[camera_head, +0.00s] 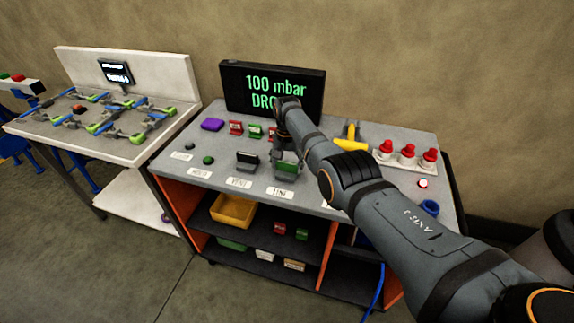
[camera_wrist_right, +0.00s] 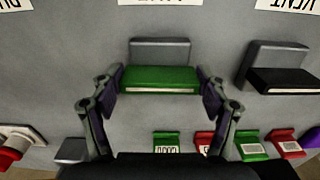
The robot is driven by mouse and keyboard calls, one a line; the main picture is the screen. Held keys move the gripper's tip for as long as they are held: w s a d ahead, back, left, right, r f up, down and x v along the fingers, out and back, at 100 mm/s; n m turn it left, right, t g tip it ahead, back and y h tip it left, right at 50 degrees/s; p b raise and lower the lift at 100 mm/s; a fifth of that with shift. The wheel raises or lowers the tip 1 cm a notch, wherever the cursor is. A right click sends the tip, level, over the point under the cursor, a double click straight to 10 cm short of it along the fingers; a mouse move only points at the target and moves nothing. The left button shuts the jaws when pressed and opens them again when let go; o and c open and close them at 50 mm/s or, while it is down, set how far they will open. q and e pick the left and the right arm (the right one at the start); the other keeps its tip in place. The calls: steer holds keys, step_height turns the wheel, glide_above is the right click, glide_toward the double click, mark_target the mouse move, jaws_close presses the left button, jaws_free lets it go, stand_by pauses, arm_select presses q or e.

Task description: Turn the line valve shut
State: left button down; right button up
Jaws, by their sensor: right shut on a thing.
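The line valve is a grey block with a green handle (camera_head: 286,167) on the grey bench top, behind the label LINE. In the right wrist view the green handle (camera_wrist_right: 160,79) lies level across the picture, parallel to the label edge. My right gripper (camera_head: 285,152) comes down over it from above. In the wrist view its two fingers (camera_wrist_right: 159,95) stand at the two ends of the green handle and are shut on it. My left gripper is not in view.
The black-handled vent valve (camera_head: 247,160) stands close to the left. A screen (camera_head: 262,82) behind reads 100 mbar, its lower line partly covered by my arm. Red and green tags, a yellow tool (camera_head: 351,137) and red-topped fittings (camera_head: 407,152) stand around. A shelf (camera_head: 262,265) lies below.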

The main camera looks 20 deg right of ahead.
mark_target(287, 164)
steer(key=o, duration=1.1)
steer(key=shift+o, duration=0.2)
step_height(287, 164, up, 12)
